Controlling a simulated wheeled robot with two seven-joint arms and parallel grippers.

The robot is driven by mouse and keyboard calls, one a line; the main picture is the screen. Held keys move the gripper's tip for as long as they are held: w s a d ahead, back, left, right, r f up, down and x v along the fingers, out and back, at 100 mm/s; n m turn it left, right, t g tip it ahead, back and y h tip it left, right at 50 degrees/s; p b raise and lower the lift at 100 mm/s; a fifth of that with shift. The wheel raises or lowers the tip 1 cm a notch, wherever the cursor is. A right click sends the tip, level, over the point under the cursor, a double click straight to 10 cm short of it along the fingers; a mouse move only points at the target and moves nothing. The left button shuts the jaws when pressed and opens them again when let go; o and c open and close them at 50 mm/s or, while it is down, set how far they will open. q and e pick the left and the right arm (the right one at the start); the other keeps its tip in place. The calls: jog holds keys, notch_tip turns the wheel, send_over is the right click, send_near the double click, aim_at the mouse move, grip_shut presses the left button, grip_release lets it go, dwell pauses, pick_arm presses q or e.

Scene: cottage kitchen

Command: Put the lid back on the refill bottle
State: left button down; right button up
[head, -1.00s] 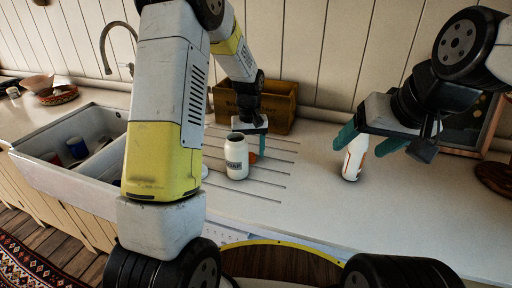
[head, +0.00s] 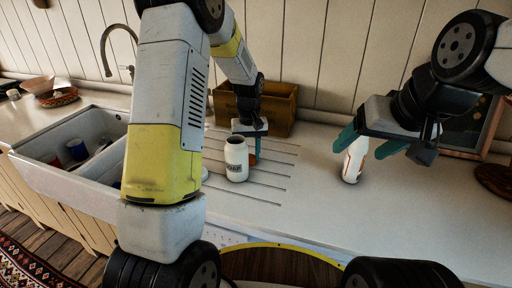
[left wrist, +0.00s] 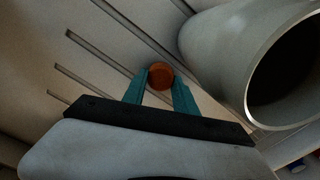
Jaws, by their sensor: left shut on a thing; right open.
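A white bottle (head: 236,160) with a dark printed label stands upright on the grooved drainboard, its mouth open. Its open mouth (left wrist: 292,70) fills the right of the left wrist view. My left gripper (head: 257,150) is just behind and right of this bottle. In the left wrist view its teal fingers are shut on a small round orange-brown lid (left wrist: 160,75), low over the counter. In the head view the lid is mostly hidden by the bottle. My right gripper (head: 368,143) is open, its fingers over a white bottle with red marks (head: 353,162), which stands on the counter.
A wooden box (head: 280,108) stands against the wall behind my left gripper. The white sink (head: 60,180) with cups in it is at the left, with a tap (head: 104,45) behind. A framed picture (head: 470,125) leans at the right. The counter between the two bottles is clear.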

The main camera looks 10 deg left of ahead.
aim_at(250, 156)
pick_arm(q)
notch_tip(250, 156, up, 10)
dwell(0.4)
jog(key=shift+f, duration=0.1)
pick_arm(e)
jog(key=shift+o, duration=0.3)
